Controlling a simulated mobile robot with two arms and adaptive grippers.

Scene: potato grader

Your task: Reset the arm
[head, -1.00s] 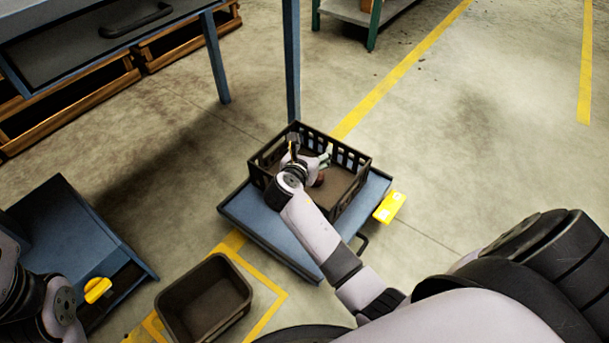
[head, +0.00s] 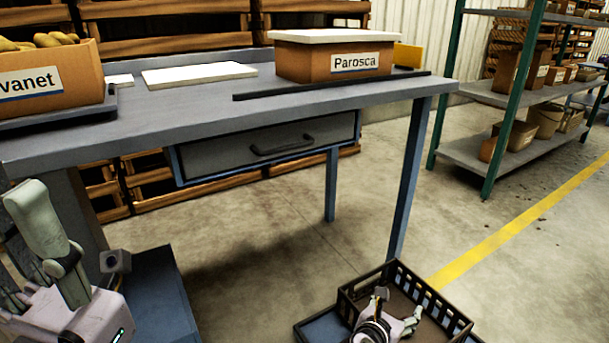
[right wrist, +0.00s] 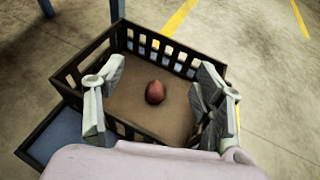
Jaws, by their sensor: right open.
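My right gripper (head: 400,322) is low over the black slatted crate (head: 432,292) at the bottom of the head view. In the right wrist view the right gripper (right wrist: 160,72) is open, its two fingers wide apart. A reddish-brown potato (right wrist: 155,92) lies on the floor of the crate (right wrist: 160,46), between the fingers in the picture and touched by neither. My left gripper (head: 45,240) is at the left edge of the head view, in front of the workbench; its fingers are partly cut off, so I cannot tell its opening.
The workbench (head: 200,112) holds a Parosca box (head: 310,62), a box of potatoes (head: 60,82) labelled "...vanet" and a white lid (head: 200,74). Its drawer (head: 240,150) is shut. A green-posted shelf (head: 470,150) stands at right. Open floor lies between.

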